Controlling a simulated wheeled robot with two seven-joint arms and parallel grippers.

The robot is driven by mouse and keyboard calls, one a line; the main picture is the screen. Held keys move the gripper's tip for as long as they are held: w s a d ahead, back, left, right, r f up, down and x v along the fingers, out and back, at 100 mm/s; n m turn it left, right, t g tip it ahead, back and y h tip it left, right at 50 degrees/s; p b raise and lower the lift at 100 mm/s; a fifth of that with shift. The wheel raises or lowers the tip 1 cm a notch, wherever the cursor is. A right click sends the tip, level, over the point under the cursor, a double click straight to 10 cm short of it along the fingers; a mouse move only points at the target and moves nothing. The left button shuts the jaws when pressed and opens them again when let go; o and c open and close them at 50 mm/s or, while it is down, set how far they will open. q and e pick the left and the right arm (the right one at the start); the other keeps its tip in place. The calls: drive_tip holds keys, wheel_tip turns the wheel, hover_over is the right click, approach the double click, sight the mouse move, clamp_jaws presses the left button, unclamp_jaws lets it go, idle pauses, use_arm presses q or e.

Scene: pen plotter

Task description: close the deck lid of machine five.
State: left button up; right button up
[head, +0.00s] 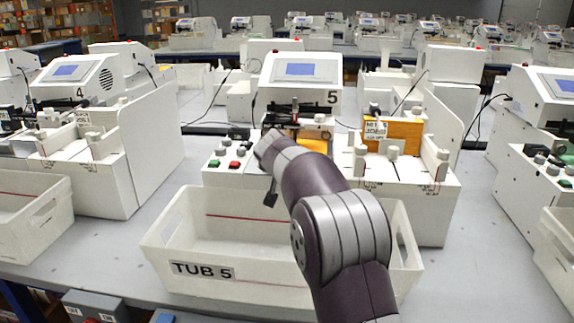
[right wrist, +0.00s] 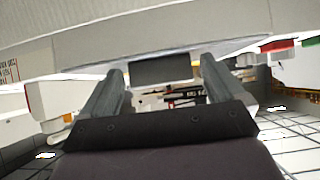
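Machine five (head: 301,72) stands at the centre of the head view, a white box with a blue screen and the number 5. A dark mechanism and an orange patch (head: 312,146) show beneath its front. My right arm covers part of its deck, and I cannot make out the lid's edge or angle there. My right gripper (right wrist: 160,72) has its two fingers apart below a broad pale surface (right wrist: 150,35) in the right wrist view. A dark rectangle shows between the fingertips; I cannot tell whether they touch it. My left gripper is out of view.
White TUB 5 (head: 190,240) stands before the machine, partly behind my right arm. A button panel (head: 232,160) is left of the deck. An orange block (head: 400,135) sits in the white unit to the right. Machine four (head: 78,75) is at the left.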

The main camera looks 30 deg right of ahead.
drive_tip(key=shift+f, duration=0.1)
idle(0.4)
drive_tip(key=v, duration=1.2)
drive_tip(key=shift+s+a+r, duration=0.15)
drive_tip(key=shift+s+r, duration=0.1)
drive_tip(key=shift+r, duration=0.05)
